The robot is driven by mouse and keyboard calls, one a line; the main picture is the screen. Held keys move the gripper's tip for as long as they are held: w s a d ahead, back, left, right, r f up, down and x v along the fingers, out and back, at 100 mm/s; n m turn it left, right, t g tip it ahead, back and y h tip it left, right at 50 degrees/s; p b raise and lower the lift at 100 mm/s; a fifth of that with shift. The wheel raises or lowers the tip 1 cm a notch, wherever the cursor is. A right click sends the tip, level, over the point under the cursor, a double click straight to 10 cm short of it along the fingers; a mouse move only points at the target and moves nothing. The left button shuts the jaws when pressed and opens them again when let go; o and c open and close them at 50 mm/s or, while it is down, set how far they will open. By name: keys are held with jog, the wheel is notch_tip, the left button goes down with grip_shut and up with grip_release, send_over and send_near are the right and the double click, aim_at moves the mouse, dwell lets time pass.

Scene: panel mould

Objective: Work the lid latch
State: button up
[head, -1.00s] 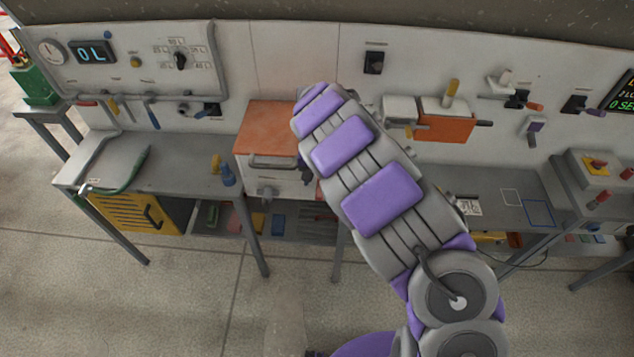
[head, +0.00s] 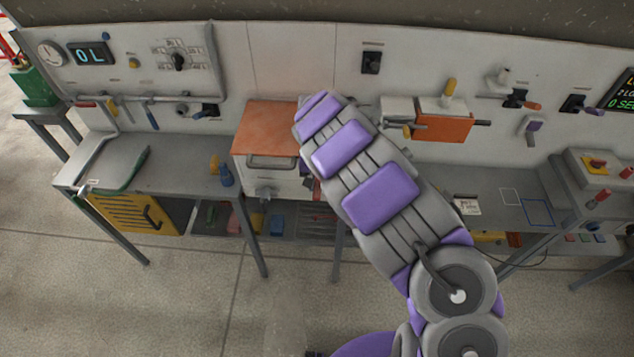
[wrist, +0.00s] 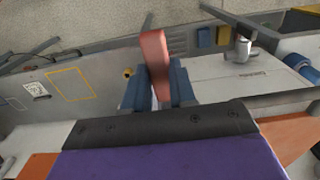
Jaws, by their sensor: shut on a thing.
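The white box with an orange lid (head: 268,127) stands on the grey bench, left of my arm in the head view; the lid looks closed. In the wrist view my gripper (wrist: 158,88) has its blue-grey fingers on both sides of a red lever (wrist: 153,50) and is shut on it. The lever stands out beyond the fingertips beside the box's pale front (wrist: 225,85). A silver fitting (wrist: 241,48) sits on that front, right of the lever.
An orange block fixture (head: 446,127) is on the wall panel to the right.

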grip_shut()
jog(key=shift+a, duration=0.1)
